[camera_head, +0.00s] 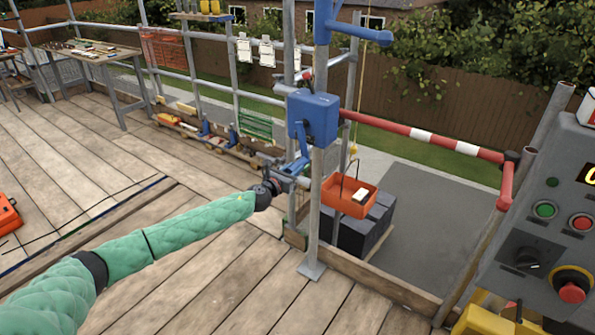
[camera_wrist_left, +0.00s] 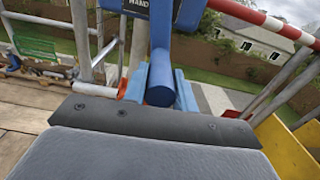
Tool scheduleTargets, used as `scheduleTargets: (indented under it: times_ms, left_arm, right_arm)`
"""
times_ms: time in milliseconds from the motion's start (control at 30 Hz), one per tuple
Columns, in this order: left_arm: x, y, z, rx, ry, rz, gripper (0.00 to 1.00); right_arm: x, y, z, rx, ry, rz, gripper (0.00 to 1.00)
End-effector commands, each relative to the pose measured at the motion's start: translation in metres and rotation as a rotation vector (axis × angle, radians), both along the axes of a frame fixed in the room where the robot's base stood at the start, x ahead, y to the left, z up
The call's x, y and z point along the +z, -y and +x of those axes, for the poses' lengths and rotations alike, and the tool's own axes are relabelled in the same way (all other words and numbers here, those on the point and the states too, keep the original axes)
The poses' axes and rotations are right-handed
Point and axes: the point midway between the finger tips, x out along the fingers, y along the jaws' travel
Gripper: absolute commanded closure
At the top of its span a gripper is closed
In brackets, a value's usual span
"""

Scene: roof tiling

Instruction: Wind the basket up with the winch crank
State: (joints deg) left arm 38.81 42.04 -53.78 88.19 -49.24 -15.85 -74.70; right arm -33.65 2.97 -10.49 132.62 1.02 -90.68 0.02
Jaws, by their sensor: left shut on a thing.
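The winch (camera_head: 313,117) is a blue box on a grey scaffold pole, with a blue crank (camera_head: 292,167) hanging below it. My left gripper (camera_head: 291,180) is at the lower end of the crank. In the left wrist view the crank's round blue grip (camera_wrist_left: 160,88) sits between light blue finger pads, and the gripper is shut on it. The basket (camera_head: 345,196) is an orange open box hanging on a rope beyond the pole, low over dark stacked blocks. A small pale item lies in it. My right gripper is out of view.
A red and white barrier bar (camera_head: 425,138) runs right from the winch pole. A control panel (camera_head: 555,220) with buttons stands at the right edge. A workbench (camera_head: 95,52) is at the back left. The plank deck (camera_head: 225,285) is clear in front.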

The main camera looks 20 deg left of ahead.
Motion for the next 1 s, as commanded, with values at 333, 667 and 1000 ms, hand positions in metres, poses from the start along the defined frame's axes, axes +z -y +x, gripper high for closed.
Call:
scheduleTargets:
  times_ms: [333,667,1000]
  left_arm:
    - [-0.0015,-0.0066,0.0021,0.003,0.012,0.036,1.0]
    - [-0.0008,-0.0069,0.0023,0.003,0.013,0.035,0.59]
    - [-0.0011,-0.0069,0.0001,0.002,0.013,0.035,0.51]
  right_arm:
    - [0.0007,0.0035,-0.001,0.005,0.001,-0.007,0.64]
    - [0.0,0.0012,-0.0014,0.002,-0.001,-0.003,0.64]
    - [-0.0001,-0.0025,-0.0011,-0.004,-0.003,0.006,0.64]
